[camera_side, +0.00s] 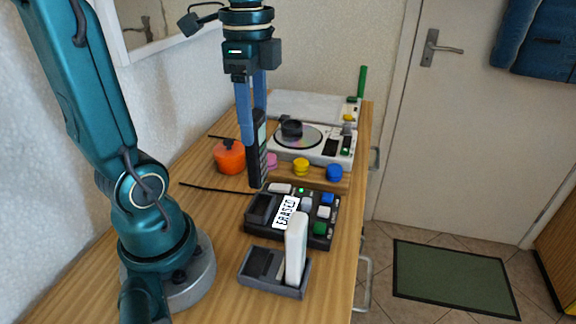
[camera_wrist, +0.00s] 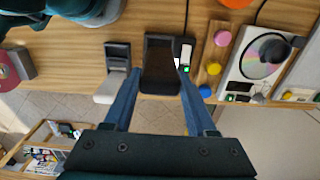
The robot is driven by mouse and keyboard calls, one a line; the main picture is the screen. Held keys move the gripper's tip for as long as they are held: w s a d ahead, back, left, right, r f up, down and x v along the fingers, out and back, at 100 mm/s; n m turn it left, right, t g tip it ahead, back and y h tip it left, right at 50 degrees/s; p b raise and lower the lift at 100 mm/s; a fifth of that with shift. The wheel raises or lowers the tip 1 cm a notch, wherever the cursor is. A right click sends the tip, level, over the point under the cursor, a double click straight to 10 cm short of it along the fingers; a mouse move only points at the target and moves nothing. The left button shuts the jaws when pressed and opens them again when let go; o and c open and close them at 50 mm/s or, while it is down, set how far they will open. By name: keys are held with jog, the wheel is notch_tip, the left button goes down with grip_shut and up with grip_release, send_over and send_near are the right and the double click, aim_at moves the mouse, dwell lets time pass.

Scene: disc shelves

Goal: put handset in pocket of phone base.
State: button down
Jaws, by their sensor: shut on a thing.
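My gripper (camera_side: 254,108) is shut on a dark handset (camera_side: 257,165), which hangs upright between the blue fingers. In the wrist view the handset (camera_wrist: 161,52) shows end-on between the fingertips (camera_wrist: 160,72). In the wrist view the handset hides much of this base (camera_wrist: 186,48).
A grey cradle (camera_side: 262,283) with a white upright piece (camera_side: 296,248) stands nearer the camera, beside the black base. Behind are an orange pot (camera_side: 229,157), pink, yellow and blue knobs, and a disc player (camera_side: 330,152). A black cable (camera_side: 215,188) lies on the wooden top (camera_side: 205,213).

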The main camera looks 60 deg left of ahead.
aim_at(256, 157)
jog(key=shift+f, duration=3.45)
jog(key=shift+f, duration=0.1)
jog(key=shift+c, duration=1)
grip_release()
notch_tip(256, 157, up, 12)
jog(key=shift+r, duration=0.15)
